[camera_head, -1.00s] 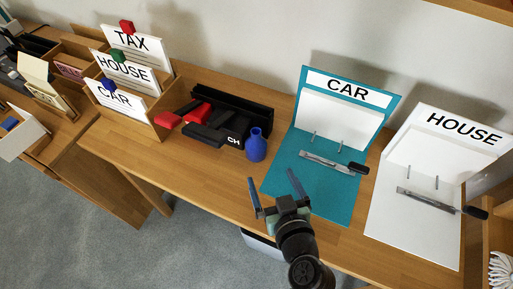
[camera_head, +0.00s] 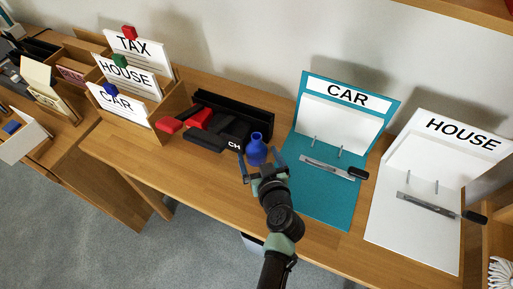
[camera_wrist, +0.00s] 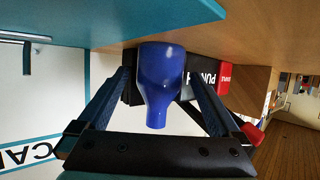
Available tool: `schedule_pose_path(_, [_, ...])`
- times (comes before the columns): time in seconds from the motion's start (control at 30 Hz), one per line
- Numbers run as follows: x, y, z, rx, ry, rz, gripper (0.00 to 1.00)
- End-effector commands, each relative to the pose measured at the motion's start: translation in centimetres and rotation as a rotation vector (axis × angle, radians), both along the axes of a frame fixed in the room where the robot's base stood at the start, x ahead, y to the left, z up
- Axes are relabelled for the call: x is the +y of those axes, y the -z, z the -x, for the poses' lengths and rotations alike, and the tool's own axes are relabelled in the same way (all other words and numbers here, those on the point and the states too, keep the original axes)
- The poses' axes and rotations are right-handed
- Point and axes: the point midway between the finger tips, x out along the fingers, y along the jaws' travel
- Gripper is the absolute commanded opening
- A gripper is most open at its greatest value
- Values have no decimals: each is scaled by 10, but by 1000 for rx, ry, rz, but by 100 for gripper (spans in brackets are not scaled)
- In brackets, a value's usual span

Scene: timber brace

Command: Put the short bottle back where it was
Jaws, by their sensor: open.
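The short bottle (camera_head: 256,148) is blue with a narrow neck and stands upright on the wooden desk, just left of the teal CAR folder. My gripper (camera_head: 260,158) is open with its blue fingers on either side of the bottle. In the wrist view the bottle (camera_wrist: 161,80) sits between the two spread fingers (camera_wrist: 160,95), with its neck toward the palm. A gap shows on the left side; contact on the right side is hard to tell.
Black and red boxes, including a hole punch (camera_head: 222,133), lie left of the bottle. The teal CAR folder (camera_head: 322,196) is close on the right, with the white HOUSE folder (camera_head: 400,230) beyond. A wooden sorter (camera_head: 165,112) stands at left. The desk's front strip (camera_head: 190,180) is clear.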

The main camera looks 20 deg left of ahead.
Motion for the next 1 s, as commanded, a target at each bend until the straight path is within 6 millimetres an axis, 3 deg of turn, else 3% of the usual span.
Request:
schedule_pose_path(0.3, [2,2,-3,0,1,0,100])
schedule_pose_path(0.83, [2,2,-3,0,1,0,5])
schedule_pose_path(0.87, [2,1,-4,-2,1,0,0])
schedule_pose_path(1.0, [2,1,-4,-3,1,0,0])
